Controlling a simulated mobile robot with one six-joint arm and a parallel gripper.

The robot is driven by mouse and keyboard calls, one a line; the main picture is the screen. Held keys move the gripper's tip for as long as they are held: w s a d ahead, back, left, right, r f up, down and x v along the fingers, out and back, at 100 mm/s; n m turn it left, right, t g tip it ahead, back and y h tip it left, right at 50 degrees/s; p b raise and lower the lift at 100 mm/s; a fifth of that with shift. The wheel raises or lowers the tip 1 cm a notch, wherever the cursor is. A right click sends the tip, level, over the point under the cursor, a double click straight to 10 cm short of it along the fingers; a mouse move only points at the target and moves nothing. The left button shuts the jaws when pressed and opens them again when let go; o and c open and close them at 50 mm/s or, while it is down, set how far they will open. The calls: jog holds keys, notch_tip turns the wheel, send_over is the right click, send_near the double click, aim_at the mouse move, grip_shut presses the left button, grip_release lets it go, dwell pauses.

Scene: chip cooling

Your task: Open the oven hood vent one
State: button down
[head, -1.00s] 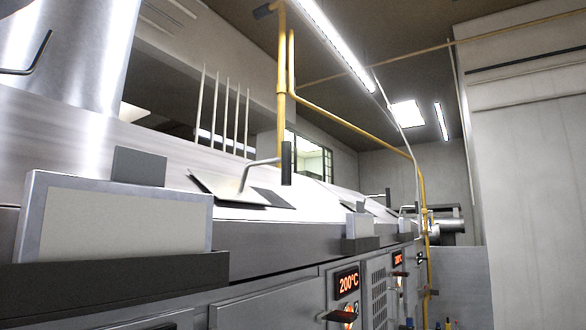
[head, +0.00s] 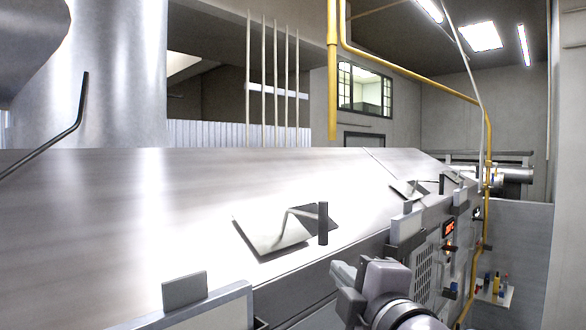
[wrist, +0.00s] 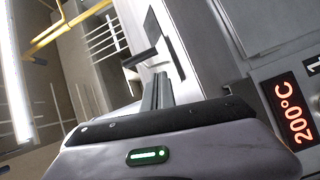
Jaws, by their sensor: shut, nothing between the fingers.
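The long steel oven hood (head: 180,210) slopes across the head view. A metal vent flap (head: 262,233) lies on its slope, with a bent rod and an upright black handle (head: 323,223) at its right. I cannot tell how far this flap is raised. My gripper (head: 346,287) is below and slightly right of that handle, in front of the hood's lower edge, apart from it. Its fingers (wrist: 158,92) are shut and empty in the wrist view, pointing towards a black handle (wrist: 139,58). Which vent counts as one is not marked.
More flaps (head: 410,188) sit farther along the hood. A dark bent rod (head: 75,125) shows at far left. The oven front carries a lit temperature display (wrist: 288,112) and protruding panels (head: 408,230). A yellow pipe (head: 400,75) runs overhead and down at right.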

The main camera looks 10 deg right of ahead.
aim_at(319, 229)
jog(key=w+r+n, duration=0.1)
jog(key=w, duration=0.3)
jog(key=w+r+n+y+p, duration=0.1)
jog(key=w, duration=0.3)
jog(key=w+r+n+y, duration=0.1)
jog(key=w, duration=0.3)
jog(key=shift+a+r+p, duration=0.3)
jog(key=shift+r+p, duration=0.1)
jog(key=shift+a, duration=0.15)
jog(key=w+d+p, duration=0.3)
jog(key=w+d, duration=0.5)
jog(key=d, duration=0.2)
jog(key=shift+d, duration=0.4)
